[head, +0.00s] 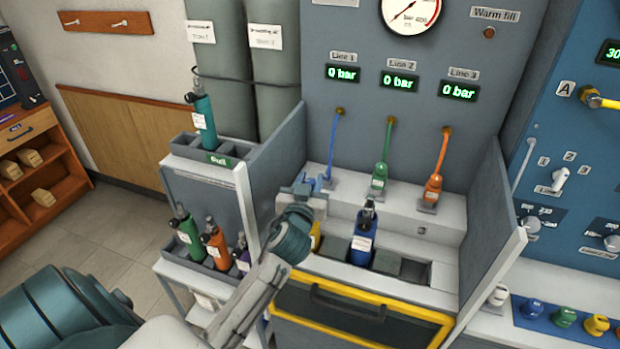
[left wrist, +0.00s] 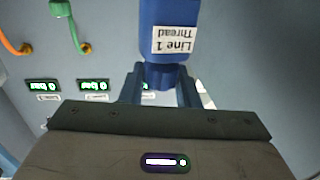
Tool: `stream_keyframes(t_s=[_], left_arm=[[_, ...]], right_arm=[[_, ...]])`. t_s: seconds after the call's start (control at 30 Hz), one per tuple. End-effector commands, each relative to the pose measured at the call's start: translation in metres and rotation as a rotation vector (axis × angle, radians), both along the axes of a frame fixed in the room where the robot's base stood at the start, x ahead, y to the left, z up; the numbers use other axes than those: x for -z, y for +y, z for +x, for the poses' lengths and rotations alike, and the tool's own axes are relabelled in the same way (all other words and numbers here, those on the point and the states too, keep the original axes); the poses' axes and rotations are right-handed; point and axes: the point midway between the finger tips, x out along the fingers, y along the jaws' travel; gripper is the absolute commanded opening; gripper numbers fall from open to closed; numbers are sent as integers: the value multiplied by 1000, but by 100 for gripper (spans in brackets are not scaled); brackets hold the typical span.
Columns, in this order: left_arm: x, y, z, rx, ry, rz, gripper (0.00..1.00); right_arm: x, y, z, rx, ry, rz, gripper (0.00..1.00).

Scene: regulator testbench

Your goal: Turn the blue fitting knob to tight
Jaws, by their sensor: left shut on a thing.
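The blue fitting (left wrist: 170,30) fills the upper middle of the left wrist view, with an upside-down white label reading "Line 1 Thread". Its blue knob (left wrist: 165,76) sits between the two fingers of my left gripper (left wrist: 161,88), which is shut on it. In the head view my left gripper (head: 311,187) is at the foot of the blue hose (head: 334,145), under Line 1, and hides most of the fitting. The Line 1 display (head: 343,73) reads 0 bar. My right gripper is in neither view.
Green (head: 380,175) and orange (head: 433,185) fittings stand to the right on the ledge. A blue cylinder (head: 362,242) stands in the bench bay below, with a yellow one (head: 315,239) partly hidden by my arm. Grey side panels (head: 492,215) bound the bench. A cylinder rack (head: 180,152) stands left.

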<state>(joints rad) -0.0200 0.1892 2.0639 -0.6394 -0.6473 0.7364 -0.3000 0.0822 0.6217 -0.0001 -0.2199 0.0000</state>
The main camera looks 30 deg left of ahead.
Motion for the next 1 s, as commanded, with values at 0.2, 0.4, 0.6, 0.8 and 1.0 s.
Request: stream_keyframes(t_s=[0.2, 0.4, 0.6, 0.8, 1.0], left_arm=[[-2, 2, 0, 194, 7, 3, 6], [0, 1, 0, 308, 4, 0, 6], [1, 1, 0, 389, 2, -1, 6], [2, 1, 0, 450, 3, -2, 6], [2, 1, 0, 493, 3, -2, 6]], right_arm=[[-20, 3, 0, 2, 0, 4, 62], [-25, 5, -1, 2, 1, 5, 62], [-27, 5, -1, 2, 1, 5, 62], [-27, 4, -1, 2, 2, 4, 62], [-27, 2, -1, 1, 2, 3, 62]])
